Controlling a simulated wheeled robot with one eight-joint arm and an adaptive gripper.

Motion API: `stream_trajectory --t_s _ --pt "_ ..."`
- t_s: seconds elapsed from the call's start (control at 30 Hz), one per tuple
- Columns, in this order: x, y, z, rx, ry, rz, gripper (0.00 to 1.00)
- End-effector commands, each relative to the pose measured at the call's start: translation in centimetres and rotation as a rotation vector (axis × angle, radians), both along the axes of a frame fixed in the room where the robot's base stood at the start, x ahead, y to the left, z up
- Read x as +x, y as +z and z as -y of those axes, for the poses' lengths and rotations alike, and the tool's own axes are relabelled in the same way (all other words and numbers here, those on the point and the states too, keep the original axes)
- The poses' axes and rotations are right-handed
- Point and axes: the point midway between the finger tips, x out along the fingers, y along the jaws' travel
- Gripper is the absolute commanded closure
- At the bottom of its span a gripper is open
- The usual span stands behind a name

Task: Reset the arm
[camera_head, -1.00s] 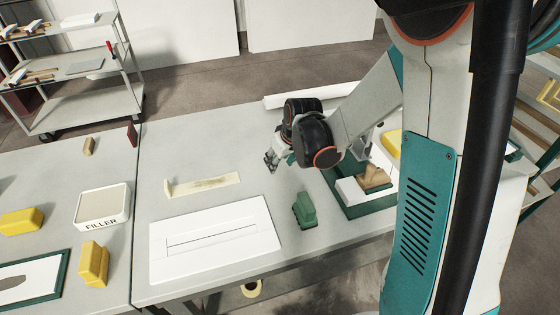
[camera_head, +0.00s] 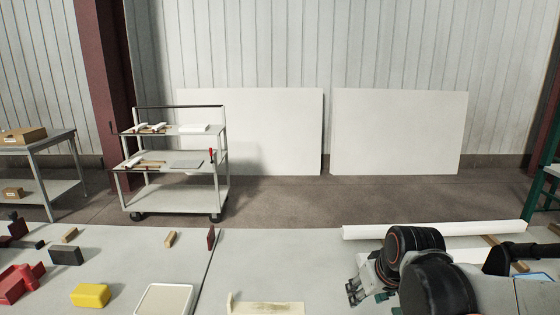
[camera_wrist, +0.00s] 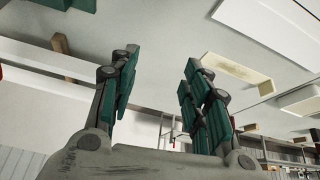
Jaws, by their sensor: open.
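My gripper (camera_head: 355,291) is at the lower right of the head view, above the grey table (camera_head: 255,245). It is empty, with its fingers pointing left. In the wrist view its two green-padded fingers (camera_wrist: 155,90) stand well apart with nothing between them. My dark wrist and arm joints hide part of the table to its right.
A cream tray-like piece (camera_head: 272,307) lies left of my gripper, and a white long bar (camera_head: 430,230) lies behind it. A yellow block (camera_head: 90,295), a pale-topped box (camera_head: 165,300) and small blocks are on the left. A cart (camera_head: 172,175) stands beyond the table.

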Motion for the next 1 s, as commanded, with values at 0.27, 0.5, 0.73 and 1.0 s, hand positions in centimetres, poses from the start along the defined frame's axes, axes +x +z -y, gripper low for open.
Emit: stream_trajectory --t_s 0.27,0.5,0.73,1.0 --pt "-6.0 3.7 0.0 0.007 -0.058 0.052 0.56" --pt "-10.9 5.2 0.1 0.016 -0.106 0.097 0.56" --pt "-13.9 5.5 0.2 0.024 -0.134 0.129 0.56" --pt "-14.5 5.6 0.2 0.026 -0.143 0.137 0.56"
